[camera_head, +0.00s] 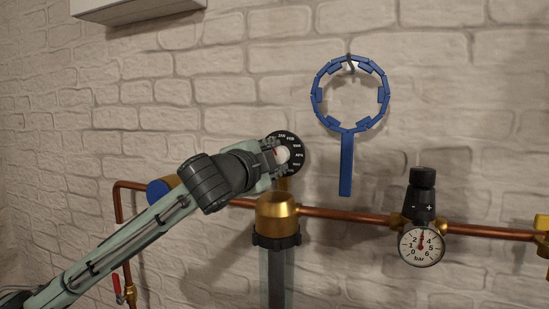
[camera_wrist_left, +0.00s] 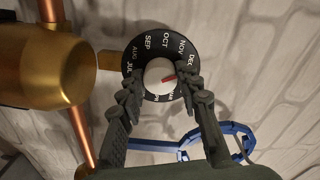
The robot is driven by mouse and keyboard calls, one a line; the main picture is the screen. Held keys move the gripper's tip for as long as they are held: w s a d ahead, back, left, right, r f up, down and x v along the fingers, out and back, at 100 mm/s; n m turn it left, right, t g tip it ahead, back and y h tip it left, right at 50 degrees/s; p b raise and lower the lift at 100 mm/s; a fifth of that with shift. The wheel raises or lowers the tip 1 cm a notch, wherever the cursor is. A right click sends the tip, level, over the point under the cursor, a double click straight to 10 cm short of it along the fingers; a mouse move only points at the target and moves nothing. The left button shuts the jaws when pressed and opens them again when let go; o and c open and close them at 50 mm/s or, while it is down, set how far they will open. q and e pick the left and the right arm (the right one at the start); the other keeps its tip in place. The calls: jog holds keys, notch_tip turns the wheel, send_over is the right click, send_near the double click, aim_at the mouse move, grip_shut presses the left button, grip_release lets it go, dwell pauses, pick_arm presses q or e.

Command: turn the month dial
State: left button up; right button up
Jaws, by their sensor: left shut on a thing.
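The month dial is a black ring (camera_head: 299,147) with white month letters around a pale centre knob, above the brass filter housing in the head view. In the left wrist view the black ring (camera_wrist_left: 150,52) shows SEP, OCT, NOV and DEC, and the white knob (camera_wrist_left: 158,74) carries a red mark pointing right, near DEC and JAN. My left gripper (camera_head: 276,155) is at the dial, and its fingers (camera_wrist_left: 160,92) are shut on the knob, one on each side. The fingers hide part of the lower lettering. My right gripper is in neither view.
The brass housing (camera_head: 277,215) sits just below the dial on a copper pipe (camera_head: 340,215). A blue ring wrench (camera_head: 346,165) hangs on the brick wall to the right. A pressure gauge (camera_head: 421,246) with a black knob (camera_head: 422,199) is further right. A red-handled valve (camera_head: 117,288) is lower left.

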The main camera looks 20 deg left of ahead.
pick_arm(q)
jog(key=o, duration=1.1)
jog(key=shift+o, duration=0.2)
jog(key=s, duration=0.7)
jog(key=shift+s+a, duration=0.15)
jog(key=shift+s, duration=0.15)
